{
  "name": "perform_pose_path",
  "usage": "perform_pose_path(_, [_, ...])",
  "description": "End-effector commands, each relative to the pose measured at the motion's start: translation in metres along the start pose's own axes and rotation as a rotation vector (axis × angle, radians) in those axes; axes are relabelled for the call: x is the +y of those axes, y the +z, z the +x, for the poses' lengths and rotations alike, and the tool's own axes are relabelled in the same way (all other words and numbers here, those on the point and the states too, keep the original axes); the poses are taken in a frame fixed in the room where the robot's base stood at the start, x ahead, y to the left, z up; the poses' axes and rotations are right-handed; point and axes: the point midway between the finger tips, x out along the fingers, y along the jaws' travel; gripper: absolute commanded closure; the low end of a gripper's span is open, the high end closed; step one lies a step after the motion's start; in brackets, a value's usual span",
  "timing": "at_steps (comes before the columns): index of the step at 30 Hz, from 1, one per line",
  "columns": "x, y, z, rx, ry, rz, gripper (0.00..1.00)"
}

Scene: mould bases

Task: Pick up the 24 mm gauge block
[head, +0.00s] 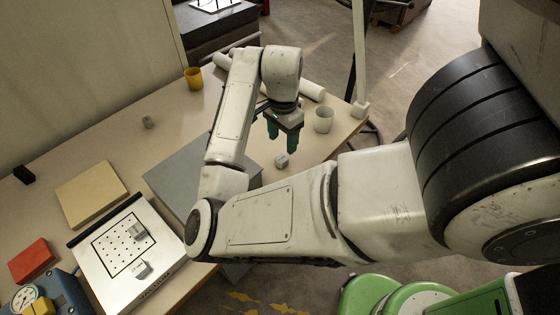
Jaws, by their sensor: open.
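A small grey metal block (281,160) lies on the table beside the right edge of a grey plate. Another small grey block (148,122) stands on the table at the left. I cannot read any size on them, so I cannot tell which is the 24 mm gauge block. My gripper (282,138) points down with its two green fingers apart and nothing visible between them. It hangs just above the first block in the picture; the exact height is unclear.
The grey plate (178,172) is partly hidden by my arm. A white perforated plate (100,275) holds metal pieces.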

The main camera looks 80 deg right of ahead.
Motion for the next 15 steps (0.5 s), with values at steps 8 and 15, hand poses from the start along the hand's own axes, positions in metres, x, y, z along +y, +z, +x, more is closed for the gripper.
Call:
perform_pose_path(8, [0.0,0.001,0.022,0.0,0.001,-0.003,0.38])
perform_pose_path(15, [-0.001,0.004,0.054,-0.001,0.002,-0.003,0.38])
